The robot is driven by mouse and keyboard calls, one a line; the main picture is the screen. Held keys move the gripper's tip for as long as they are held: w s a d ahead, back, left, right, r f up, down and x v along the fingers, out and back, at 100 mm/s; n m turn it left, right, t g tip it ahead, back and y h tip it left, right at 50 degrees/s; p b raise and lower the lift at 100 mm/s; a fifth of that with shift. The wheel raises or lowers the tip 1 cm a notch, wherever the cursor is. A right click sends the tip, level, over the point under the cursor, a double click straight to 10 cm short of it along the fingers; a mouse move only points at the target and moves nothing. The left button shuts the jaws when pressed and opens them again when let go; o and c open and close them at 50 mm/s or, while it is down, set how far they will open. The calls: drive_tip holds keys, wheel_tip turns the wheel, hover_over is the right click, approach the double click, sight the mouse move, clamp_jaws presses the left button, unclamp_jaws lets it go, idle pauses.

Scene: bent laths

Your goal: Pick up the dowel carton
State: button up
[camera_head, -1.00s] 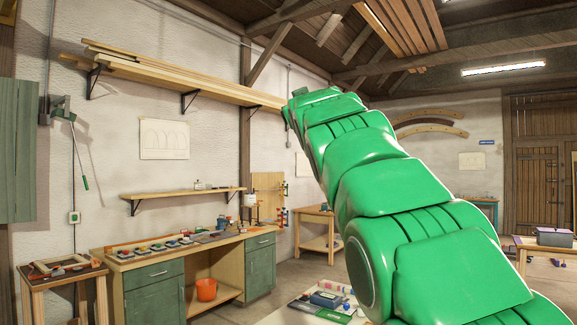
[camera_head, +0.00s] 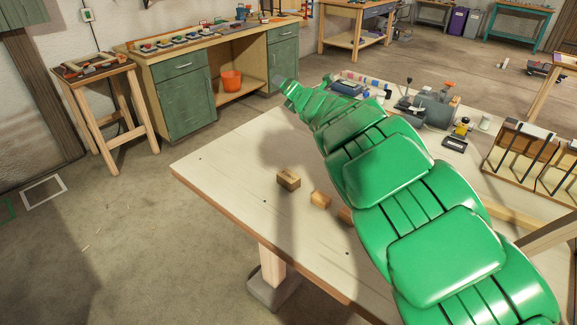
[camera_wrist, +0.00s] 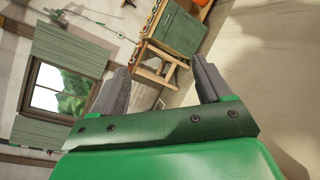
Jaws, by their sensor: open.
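A small brown box (camera_head: 289,179) with a dark mark on one side sits on the pale table in the head view. It may be the dowel carton, but I cannot read a label. My gripper (camera_head: 283,88) is at the end of my green arm, above the table's far-left edge, well beyond the box and apart from it. In the wrist view my gripper (camera_wrist: 160,80) has its two grey fingers spread, with nothing between them. No carton shows in the wrist view.
A light wooden block (camera_head: 320,198) lies right of the box; another is partly hidden by my arm. A grey machine (camera_head: 435,107) and a wooden rack (camera_head: 522,152) stand on the table's right. The table's left part (camera_head: 230,160) is clear.

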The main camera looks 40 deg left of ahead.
drive_tip(key=s+d+f+n+g, duration=0.2)
drive_tip(key=d+f+n, duration=0.15)
drive_tip(key=f, duration=0.25)
drive_tip(key=s+d+f+n+g, duration=0.1)
drive_tip(key=s+d+f+n, duration=0.2)
drive_tip(key=f, duration=0.4)
drive_tip(key=n+g+h, duration=0.1)
drive_tip(key=n+g, duration=0.2)
drive_tip(key=n, duration=0.4)
approach(287, 174)
drive_tip(key=a, duration=0.2)
drive_tip(key=shift+w+a+f, duration=0.1)
drive_tip(key=shift+a, duration=0.3)
drive_tip(key=shift+f, duration=0.15)
drive_tip(key=shift+a+f+h, duration=0.3)
drive_tip(key=shift+a+f, duration=0.1)
drive_tip(key=shift+a, duration=0.35)
drive_tip(key=shift+x, duration=3)
